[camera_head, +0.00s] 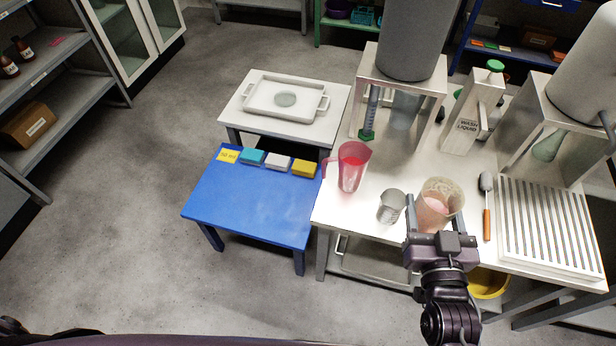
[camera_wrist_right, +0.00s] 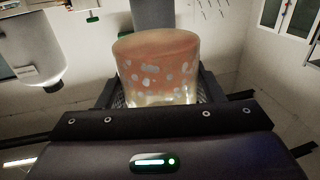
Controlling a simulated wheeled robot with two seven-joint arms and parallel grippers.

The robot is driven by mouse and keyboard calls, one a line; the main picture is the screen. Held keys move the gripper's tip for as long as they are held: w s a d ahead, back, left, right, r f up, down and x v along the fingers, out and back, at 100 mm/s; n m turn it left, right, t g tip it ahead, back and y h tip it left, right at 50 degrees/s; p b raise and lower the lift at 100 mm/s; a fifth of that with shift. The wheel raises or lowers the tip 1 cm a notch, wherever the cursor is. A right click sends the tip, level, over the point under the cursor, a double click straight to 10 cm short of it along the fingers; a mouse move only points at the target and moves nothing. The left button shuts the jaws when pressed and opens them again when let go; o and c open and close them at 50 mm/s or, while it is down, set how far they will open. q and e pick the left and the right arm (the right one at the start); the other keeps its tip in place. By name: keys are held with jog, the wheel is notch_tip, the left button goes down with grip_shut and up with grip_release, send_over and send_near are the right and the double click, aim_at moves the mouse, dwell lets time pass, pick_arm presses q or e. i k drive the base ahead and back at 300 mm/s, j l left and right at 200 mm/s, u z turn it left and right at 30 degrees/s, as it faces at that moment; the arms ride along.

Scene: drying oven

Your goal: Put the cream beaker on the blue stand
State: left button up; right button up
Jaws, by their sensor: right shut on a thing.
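The cream beaker (camera_head: 440,205) holds a pinkish content and is at the front of the white table. My right gripper (camera_head: 435,228) is shut on it, with one finger on each side. In the right wrist view the beaker (camera_wrist_right: 157,68) stands upright between the fingers of the gripper (camera_wrist_right: 158,98). I cannot tell whether its base touches the table. The blue stand (camera_head: 250,205) is the low blue table to the left, with its front part bare. My left gripper is not in view.
A red jug (camera_head: 352,165) and a small grey beaker (camera_head: 391,206) stand on the white table (camera_head: 335,212) left of the cream beaker. Coloured blocks (camera_head: 278,163) line the stand's back edge. A slotted rack (camera_head: 548,225) and an orange-handled tool (camera_head: 486,205) lie to the right.

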aim_at(244, 207)
jog(key=j+z, duration=0.45)
jog(key=j, duration=2.7)
